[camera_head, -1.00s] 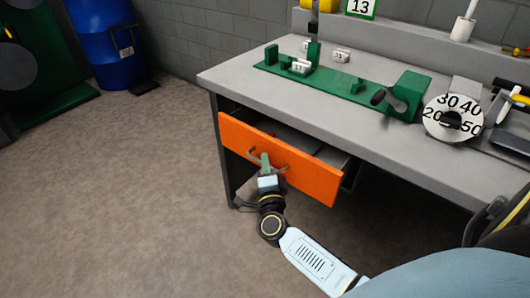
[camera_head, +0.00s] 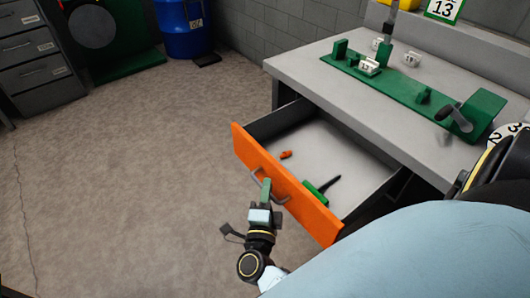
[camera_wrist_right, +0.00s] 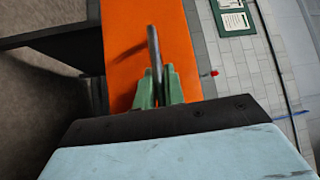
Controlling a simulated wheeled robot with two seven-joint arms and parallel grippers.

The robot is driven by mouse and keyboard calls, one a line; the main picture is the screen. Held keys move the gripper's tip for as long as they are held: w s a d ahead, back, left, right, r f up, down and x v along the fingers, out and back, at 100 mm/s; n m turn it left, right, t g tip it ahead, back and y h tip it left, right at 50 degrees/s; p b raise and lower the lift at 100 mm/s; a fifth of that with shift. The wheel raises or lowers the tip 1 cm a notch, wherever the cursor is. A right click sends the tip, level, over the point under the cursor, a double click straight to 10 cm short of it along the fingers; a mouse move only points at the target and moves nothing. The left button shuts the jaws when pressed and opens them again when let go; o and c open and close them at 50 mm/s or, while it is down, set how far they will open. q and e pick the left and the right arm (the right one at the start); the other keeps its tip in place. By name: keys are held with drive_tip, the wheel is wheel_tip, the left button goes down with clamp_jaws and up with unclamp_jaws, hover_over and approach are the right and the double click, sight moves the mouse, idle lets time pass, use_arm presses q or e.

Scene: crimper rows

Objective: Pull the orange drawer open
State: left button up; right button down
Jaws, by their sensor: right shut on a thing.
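The orange drawer (camera_head: 290,185) stands pulled well out from under the grey workbench. Its grey inside shows a small orange object and a green-handled tool with a dark shaft. My right gripper (camera_head: 265,188) is at the drawer's front, shut on the metal bar handle (camera_head: 272,192). In the right wrist view, the green fingers (camera_wrist_right: 156,88) close around the handle (camera_wrist_right: 153,50) in front of the orange drawer face (camera_wrist_right: 120,60). My left gripper is not in view.
The workbench top (camera_head: 320,75) carries a green fixture (camera_head: 420,95) with small white numbered blocks. A blue barrel (camera_head: 185,30) and a grey drawer cabinet (camera_head: 40,60) stand at the back left. The floor (camera_head: 120,180) left of the drawer is clear.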

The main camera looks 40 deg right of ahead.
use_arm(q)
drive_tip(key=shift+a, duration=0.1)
use_arm(e)
drive_tip(key=shift+a, duration=0.15)
drive_tip(key=c, duration=1.5)
unclamp_jaws()
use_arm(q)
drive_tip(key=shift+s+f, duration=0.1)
use_arm(e)
drive_tip(key=shift+a+f, duration=0.1)
